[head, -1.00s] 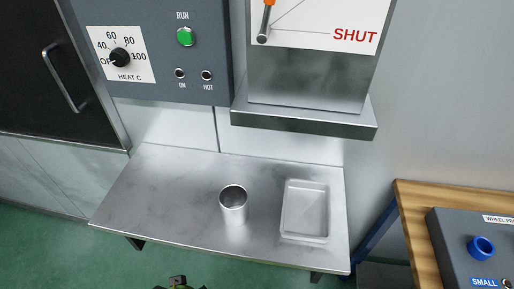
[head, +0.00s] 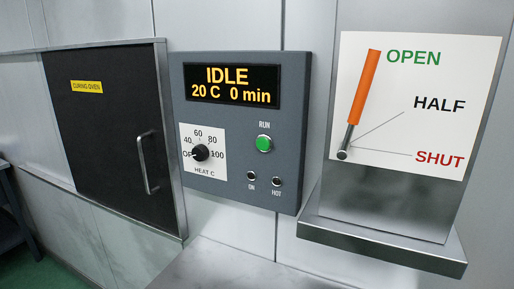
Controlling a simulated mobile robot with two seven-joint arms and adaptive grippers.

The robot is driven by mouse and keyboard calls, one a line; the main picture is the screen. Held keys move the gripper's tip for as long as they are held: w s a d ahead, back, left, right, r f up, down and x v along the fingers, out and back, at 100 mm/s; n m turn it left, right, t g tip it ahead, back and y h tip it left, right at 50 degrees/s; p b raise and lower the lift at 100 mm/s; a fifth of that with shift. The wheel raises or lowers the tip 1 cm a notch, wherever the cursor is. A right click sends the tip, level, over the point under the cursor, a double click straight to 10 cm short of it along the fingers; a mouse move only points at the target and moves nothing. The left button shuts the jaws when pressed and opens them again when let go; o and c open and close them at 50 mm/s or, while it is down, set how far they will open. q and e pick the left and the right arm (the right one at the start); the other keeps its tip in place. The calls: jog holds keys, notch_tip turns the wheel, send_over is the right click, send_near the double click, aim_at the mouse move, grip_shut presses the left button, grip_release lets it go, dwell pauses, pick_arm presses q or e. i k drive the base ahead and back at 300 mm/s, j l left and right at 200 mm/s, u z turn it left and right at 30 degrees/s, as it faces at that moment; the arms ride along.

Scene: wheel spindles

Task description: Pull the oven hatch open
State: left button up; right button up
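The oven hatch (head: 105,120) is a black panel at the left in the head view, with a yellow "CURING OVEN" label (head: 87,87). It sits flush in its metal frame and looks closed. Its vertical silver bar handle (head: 147,163) is near the right edge of the panel. Neither of my grippers shows in the head view, and nothing touches the handle.
Right of the hatch is a grey control box (head: 240,130) reading "IDLE 20 C 0 min", with a heat dial (head: 201,153) and green RUN button (head: 264,144). Further right, an orange lever (head: 364,88) points to OPEN above a metal ledge (head: 380,245).

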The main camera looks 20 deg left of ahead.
aim_at(105, 101)
jog(key=u, duration=1.7)
jog(key=i+j, duration=0.2)
jog(key=j, duration=0.15)
jog(key=i+j, duration=0.2)
jog(key=j, duration=0.15)
